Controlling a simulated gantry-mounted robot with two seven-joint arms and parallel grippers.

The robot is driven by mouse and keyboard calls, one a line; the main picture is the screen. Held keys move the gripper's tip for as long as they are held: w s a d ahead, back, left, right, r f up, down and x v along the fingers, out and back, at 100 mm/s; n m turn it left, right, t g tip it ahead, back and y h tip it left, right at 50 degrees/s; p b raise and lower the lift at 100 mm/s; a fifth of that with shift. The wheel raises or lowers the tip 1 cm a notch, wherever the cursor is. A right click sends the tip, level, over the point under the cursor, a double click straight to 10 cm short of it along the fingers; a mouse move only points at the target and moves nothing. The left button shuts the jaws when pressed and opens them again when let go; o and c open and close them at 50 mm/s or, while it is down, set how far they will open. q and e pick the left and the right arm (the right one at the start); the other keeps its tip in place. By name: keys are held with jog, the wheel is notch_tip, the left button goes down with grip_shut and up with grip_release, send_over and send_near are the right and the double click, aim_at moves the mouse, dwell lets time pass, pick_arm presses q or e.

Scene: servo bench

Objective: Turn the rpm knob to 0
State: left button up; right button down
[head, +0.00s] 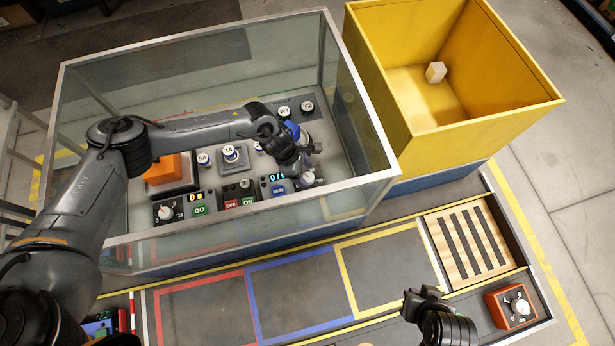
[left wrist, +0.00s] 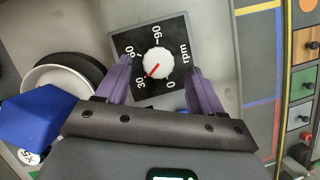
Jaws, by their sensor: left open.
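The rpm knob (left wrist: 157,63) is a round white knob with a red pointer line on a black plate (left wrist: 123,43). In the left wrist view its pointer aims at the lower left, close to the 30 mark; the 0 mark is at the lower right. My left gripper (left wrist: 157,72) is open, its two purple fingers on either side of the knob with gaps showing. In the head view my left gripper (head: 305,163) is over the right end of the panel and partly hides the knob (head: 307,179). My right gripper (head: 424,296) is outside the glass case; its jaws are unclear.
Glass walls with a metal rim (head: 270,226) surround the panel. Nearby are a blue RUN button (head: 278,190), a green ON button (head: 247,201) and an orange block (head: 166,170). A yellow bin (head: 440,150) holding a pale cube (head: 435,72) stands at the right.

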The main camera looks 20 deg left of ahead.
aim_at(308, 179)
pick_arm(q)
jog(key=shift+x, duration=0.8)
jog(key=shift+w+f+b, duration=0.1)
jog(key=shift+f+b, duration=0.4)
jog(key=shift+f, duration=0.05)
jog(key=shift+d, duration=0.15)
jog(key=shift+c, duration=0.4)
jog(key=c, duration=0.9)
jog(key=shift+c, duration=0.2)
